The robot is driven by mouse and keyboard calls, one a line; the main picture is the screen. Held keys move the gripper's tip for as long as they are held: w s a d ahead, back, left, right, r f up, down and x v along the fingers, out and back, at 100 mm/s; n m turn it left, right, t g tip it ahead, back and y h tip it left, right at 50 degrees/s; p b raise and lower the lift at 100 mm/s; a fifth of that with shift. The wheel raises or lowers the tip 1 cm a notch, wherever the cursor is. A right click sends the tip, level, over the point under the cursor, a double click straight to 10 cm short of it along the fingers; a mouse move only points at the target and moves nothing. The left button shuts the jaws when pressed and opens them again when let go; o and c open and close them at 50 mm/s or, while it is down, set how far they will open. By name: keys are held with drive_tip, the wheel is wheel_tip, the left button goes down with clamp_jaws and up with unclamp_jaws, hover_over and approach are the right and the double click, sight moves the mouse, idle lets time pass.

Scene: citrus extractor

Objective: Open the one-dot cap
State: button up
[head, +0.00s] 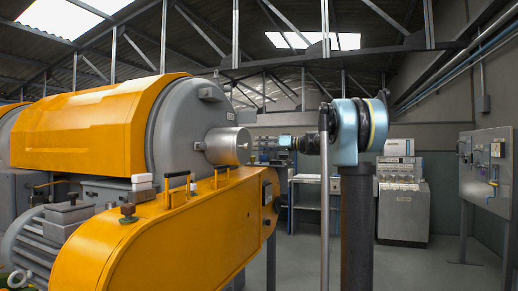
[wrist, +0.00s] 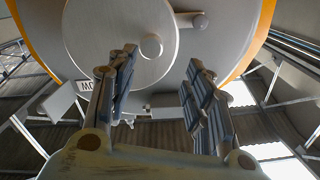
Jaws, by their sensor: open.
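The grey round end of the extractor (head: 190,110) faces right in the head view. A shiny cylindrical cap (head: 225,147) sticks out from it, with a small knob on its face. In the wrist view the cap's flat grey disc (wrist: 105,35) fills the upper left, with its round knob (wrist: 151,46) near the right edge. No dots are readable, so I cannot tell whether this is the one-dot cap. My gripper (wrist: 161,60) is open and empty, its fingers spread below the knob in the picture. In the head view my gripper (head: 285,140) is right of the cap, apart from it.
A small lever with a ball end (wrist: 198,20) sits beside the disc. The orange housing (head: 150,235) with black handles lies below the cap. A grey cabinet (head: 403,205) and a wall panel (head: 487,165) stand farther right. Open air lies between gripper and cap.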

drive_tip(key=v, duration=1.2)
drive_tip(key=shift+w, duration=0.15)
idle(0.9)
idle(0.5)
